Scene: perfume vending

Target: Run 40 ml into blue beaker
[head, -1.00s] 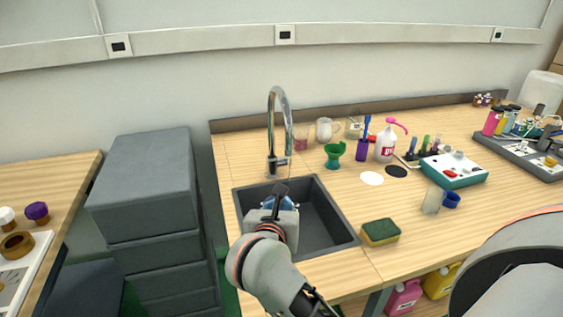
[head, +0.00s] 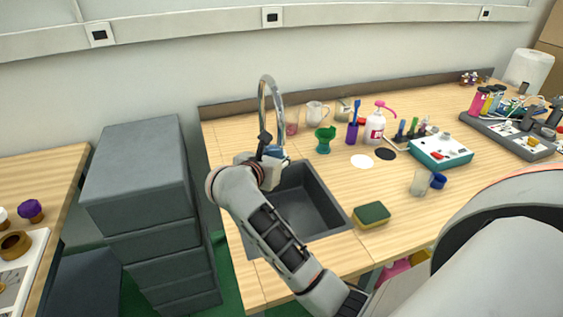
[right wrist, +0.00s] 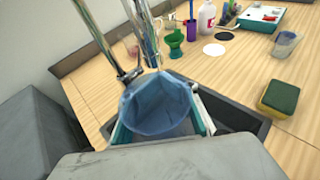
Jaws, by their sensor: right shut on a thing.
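The blue beaker (right wrist: 157,105) is held by my right gripper (right wrist: 162,122), one finger on each side of it, with its open mouth facing the camera in the right wrist view. In the head view the beaker (head: 275,152) shows as a small blue patch at the gripper, mostly hidden by it. The chrome tap (head: 266,88) rises over the sink (head: 318,207). The beaker is close to the tap at the sink's far left; I cannot tell whether it is under the spout. No water is visible. My left gripper is not in view.
A green and yellow sponge (head: 371,214) lies right of the sink. Grey drawers (head: 140,190) stand left.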

